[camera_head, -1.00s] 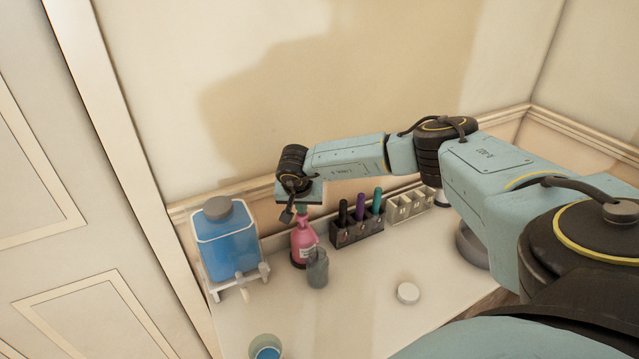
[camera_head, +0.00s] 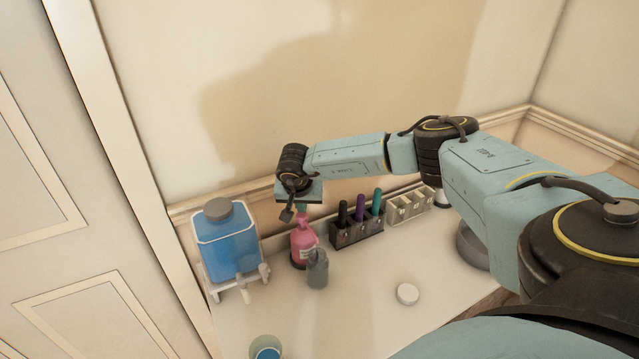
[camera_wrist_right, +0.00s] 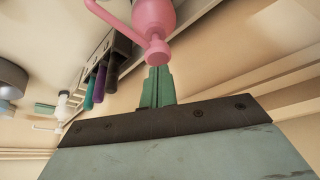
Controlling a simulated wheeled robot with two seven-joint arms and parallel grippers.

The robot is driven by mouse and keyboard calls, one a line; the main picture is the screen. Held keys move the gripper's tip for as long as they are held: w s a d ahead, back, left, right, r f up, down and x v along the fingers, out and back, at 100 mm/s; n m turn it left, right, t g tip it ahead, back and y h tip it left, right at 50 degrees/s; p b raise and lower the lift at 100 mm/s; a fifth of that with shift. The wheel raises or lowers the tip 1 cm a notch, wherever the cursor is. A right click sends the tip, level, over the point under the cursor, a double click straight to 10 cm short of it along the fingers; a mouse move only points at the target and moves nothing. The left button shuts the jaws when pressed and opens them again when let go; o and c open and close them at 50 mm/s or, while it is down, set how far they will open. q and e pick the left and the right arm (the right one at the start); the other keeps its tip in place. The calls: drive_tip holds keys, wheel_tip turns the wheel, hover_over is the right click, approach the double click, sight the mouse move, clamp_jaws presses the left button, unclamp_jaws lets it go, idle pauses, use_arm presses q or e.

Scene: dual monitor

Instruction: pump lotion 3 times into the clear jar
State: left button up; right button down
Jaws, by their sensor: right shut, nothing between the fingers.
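A pink pump bottle (camera_head: 303,246) stands near the back of the counter, and its pump head and spout (camera_wrist_right: 157,52) show in the right wrist view. A small grey see-through jar (camera_head: 317,270) stands right in front of it, close to it. My right gripper (camera_head: 301,209) is just above the pump head, pointing down, with its green fingers closed together and empty. In the right wrist view the closed fingertips (camera_wrist_right: 158,72) are at the pump head; I cannot tell whether they touch it. The jar's contents cannot be made out. My left gripper is not in view.
A blue tank (camera_head: 228,243) on a white stand is at left. A cup with blue contents (camera_head: 266,347) is at the front. A dark holder with pens (camera_head: 358,233) and a pale divided box (camera_head: 408,207) stand right of the bottle. A white round lid (camera_head: 407,293) lies on otherwise clear counter.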

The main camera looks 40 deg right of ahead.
drive_tip(key=shift+f+b, duration=0.8)
drive_tip(key=shift+f, duration=0.35)
drive_tip(key=shift+s, duration=0.1)
drive_tip(key=shift+r+p, duration=1.15)
drive_tip(key=shift+r, duration=0.25)
drive_tip(key=shift+f, duration=0.15)
